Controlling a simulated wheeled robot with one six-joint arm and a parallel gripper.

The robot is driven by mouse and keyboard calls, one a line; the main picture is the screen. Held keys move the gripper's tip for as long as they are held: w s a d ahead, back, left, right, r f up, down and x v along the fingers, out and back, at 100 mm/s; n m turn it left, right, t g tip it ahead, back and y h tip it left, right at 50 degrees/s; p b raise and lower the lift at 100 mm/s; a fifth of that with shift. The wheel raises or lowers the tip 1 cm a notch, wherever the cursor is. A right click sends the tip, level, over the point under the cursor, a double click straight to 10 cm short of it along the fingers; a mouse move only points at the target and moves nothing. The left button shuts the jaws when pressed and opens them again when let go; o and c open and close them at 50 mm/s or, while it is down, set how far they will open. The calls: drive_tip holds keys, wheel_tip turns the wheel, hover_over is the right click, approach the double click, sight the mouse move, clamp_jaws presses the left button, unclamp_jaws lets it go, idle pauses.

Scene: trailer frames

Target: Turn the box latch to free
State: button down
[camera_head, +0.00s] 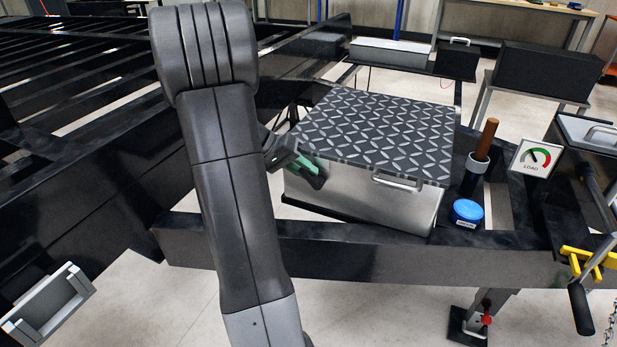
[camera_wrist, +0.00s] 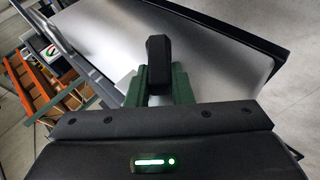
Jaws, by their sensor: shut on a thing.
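The silver box (camera_head: 360,200) with a dark diamond-plate lid (camera_head: 375,130) sits on the black trailer frame, lid down. My gripper (camera_head: 308,172) is at the box's left front corner. In the wrist view its green fingers (camera_wrist: 160,88) are shut on a black latch handle (camera_wrist: 158,62) in front of the box's bare metal side (camera_wrist: 115,40).
A blue round tin (camera_head: 467,211), a brown-handled tool in a holder (camera_head: 484,145) and a load gauge sign (camera_head: 535,157) stand right of the box. A yellow-handled crank (camera_head: 585,262) is at the far right. Open floor shows in front of the frame.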

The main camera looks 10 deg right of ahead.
drive_tip(key=shift+w+a+f+n+g+h+b, duration=0.2)
drive_tip(key=shift+f+n+g+h+b, duration=0.4)
drive_tip(key=shift+h, duration=0.75)
drive_tip(key=shift+w+a+f+n+g+h+b, duration=0.1)
drive_tip(key=shift+a+f+n+g+h+b, duration=0.2)
drive_tip(key=shift+f+h+b, duration=0.75)
drive_tip(key=shift+w+a+f+n+g+h+b, duration=0.2)
drive_tip(key=shift+n+g+h+b, duration=0.3)
drive_tip(key=shift+h, duration=1.1)
drive_tip(key=c, duration=1.3)
unclamp_jaws()
drive_tip(key=shift+a, duration=0.1)
drive_tip(key=a, duration=0.3)
drive_tip(key=w+a, duration=0.1)
drive_tip(key=a, duration=0.3)
drive_tip(key=w+a, duration=0.1)
drive_tip(key=a, duration=0.3)
drive_tip(key=shift+w+a+f, duration=0.15)
drive_tip(key=shift+a, duration=0.1)
drive_tip(key=shift+d, duration=0.1)
